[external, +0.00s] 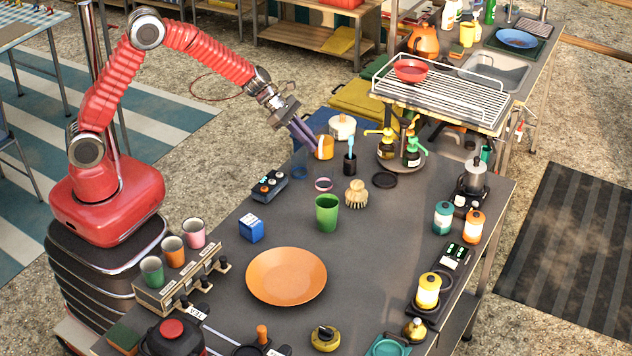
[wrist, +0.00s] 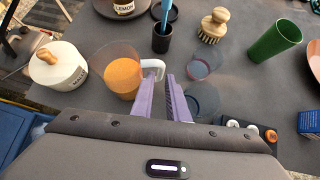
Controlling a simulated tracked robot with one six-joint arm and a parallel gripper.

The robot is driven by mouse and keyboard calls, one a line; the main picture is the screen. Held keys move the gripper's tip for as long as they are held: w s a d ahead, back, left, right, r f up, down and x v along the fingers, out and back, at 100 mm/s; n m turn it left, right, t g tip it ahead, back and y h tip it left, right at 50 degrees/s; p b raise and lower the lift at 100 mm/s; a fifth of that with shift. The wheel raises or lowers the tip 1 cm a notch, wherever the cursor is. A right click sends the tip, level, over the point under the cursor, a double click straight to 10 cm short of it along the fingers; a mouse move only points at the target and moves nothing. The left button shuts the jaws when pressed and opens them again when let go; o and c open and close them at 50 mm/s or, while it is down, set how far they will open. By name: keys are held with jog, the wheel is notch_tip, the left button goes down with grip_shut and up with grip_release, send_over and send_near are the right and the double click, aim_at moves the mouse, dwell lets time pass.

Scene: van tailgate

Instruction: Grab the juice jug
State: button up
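The juice jug is a clear jug (wrist: 122,80) with orange juice in it and a white handle (wrist: 153,68) on its right side in the wrist view. In the external view the jug (external: 324,148) stands at the far left end of the grey table. My gripper (wrist: 161,84) has its two purple fingers apart, with the handle just ahead of the fingertips. I cannot tell whether a finger touches the handle. In the external view my gripper (external: 308,144) reaches down from the left, right beside the jug and partly in front of it.
A white lidded pot (wrist: 60,66) stands close to the jug. A black cup with a blue brush (wrist: 163,38), a wooden brush (wrist: 213,25), a clear cup (wrist: 203,64) and a green cup (wrist: 275,40) stand nearby. A plate (external: 287,276) lies farther along the table.

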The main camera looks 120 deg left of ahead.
aim_at(321, 155)
jog(key=shift+x, duration=2.6)
jog(key=shift+w+r, duration=0.1)
jog(key=shift+c, duration=0.5)
grip_shut()
jog(key=shift+r, duration=0.15)
notch_tip(321, 155, up, 18)
dwell(0.4)
